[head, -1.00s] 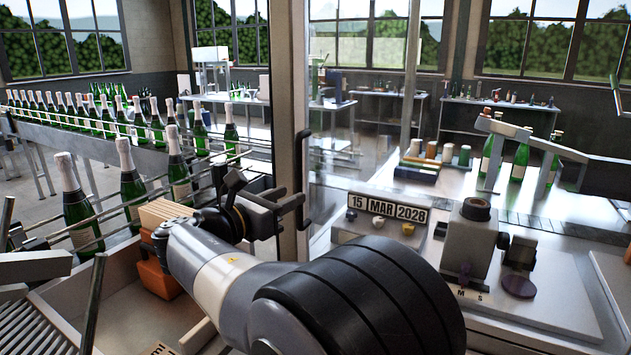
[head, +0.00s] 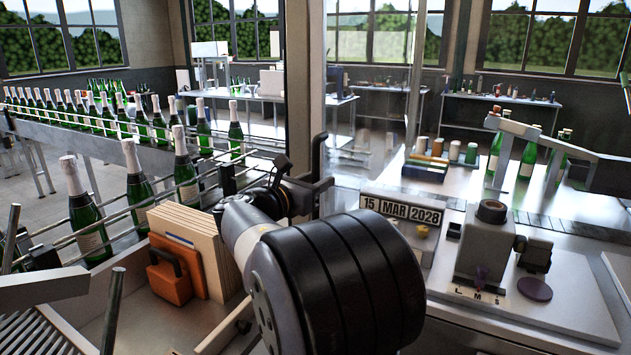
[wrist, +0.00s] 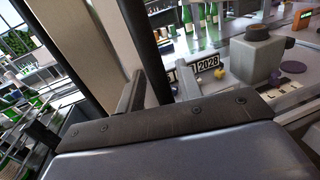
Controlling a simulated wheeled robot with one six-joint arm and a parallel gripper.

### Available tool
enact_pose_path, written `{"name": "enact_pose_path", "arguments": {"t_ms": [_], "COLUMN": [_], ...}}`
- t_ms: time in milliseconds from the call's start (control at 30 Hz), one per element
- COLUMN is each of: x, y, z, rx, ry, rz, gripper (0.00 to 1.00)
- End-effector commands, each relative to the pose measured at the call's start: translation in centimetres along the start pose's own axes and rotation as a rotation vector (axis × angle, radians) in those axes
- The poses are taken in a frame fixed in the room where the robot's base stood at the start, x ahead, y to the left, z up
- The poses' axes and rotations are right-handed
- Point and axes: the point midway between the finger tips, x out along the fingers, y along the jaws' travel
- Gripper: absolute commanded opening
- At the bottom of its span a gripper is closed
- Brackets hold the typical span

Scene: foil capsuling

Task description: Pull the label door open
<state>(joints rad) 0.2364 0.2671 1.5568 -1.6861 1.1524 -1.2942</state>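The label door (head: 375,130) is a clear glass panel with a pale upright frame; it looks closed. Its handle (head: 317,165) is a dark upright bar on the frame. In the wrist view the handle (wrist: 146,40) runs down between my two fingers. My gripper (head: 312,190) is at the lower part of the handle, partly hidden by my own wrist in the head view. In the wrist view my gripper (wrist: 160,88) is open around the bar, with narrow gaps seeming to show on both sides.
Behind the glass stand a date sign (head: 401,213) and a grey device (head: 484,245) on a bench. At left are a bottle conveyor (head: 125,150), an orange case (head: 169,275) and upright boards (head: 195,240). Floor shows beyond the conveyor.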

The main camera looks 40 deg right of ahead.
Motion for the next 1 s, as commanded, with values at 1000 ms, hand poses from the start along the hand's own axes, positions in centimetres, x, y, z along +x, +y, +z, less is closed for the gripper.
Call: {"name": "enact_pose_path", "arguments": {"t_ms": [1000], "x": [-0.03], "y": [-0.03], "z": [0.02], "rx": [0.000], "ry": [0.000], "rz": [-0.001], "gripper": [0.00]}}
